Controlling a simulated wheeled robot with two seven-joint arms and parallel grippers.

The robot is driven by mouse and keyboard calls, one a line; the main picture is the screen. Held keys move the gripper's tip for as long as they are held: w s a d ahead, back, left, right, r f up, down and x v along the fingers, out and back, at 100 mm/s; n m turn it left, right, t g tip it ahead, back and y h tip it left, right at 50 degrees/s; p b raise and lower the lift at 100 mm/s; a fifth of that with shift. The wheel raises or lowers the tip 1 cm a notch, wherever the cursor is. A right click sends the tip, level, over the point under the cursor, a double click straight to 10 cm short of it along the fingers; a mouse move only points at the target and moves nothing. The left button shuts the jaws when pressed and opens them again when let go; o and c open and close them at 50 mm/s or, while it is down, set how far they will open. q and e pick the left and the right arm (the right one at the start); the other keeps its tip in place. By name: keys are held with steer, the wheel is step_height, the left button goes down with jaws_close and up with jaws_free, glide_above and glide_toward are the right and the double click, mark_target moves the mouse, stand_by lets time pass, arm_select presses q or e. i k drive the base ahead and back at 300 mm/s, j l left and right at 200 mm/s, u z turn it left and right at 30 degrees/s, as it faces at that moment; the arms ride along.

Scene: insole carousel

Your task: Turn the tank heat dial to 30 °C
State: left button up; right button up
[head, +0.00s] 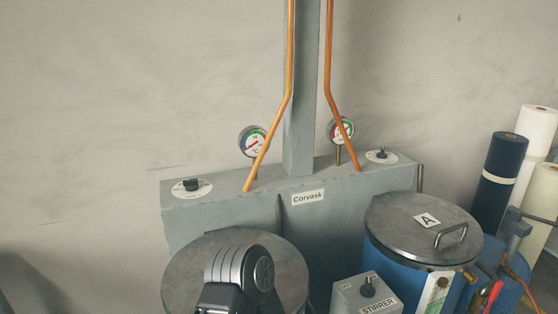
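Two black dial knobs sit on white scale discs on top of the grey Corvask housing (240,214). The left dial (191,185) is at the housing's left end, and the right dial (382,154) is near its right end. Their scale marks are too small to read, so I cannot tell either setting or which one is the tank heat dial. A round gauge marked °C (253,141) stands behind the left half. A second round gauge (341,130) stands behind the right half. Neither gripper shows; only a dark rounded link of my arm is at the bottom, left of centre.
Orange pipes (328,55) rise beside a grey column (300,120). A round metal lid (190,270) is at front left. A blue tank with a handled lid marked A (395,225) is at right. A STIRRER box (350,295) stands between them. Rolls (500,165) stand far right.

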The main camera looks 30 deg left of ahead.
mark_target(191, 185)
steer(key=k+j, duration=0.2)
steer(key=j, duration=0.15)
steer(key=k+j, duration=0.2)
steer(key=j, duration=0.15)
steer(key=k+j, duration=0.2)
steer(key=j, duration=0.15)
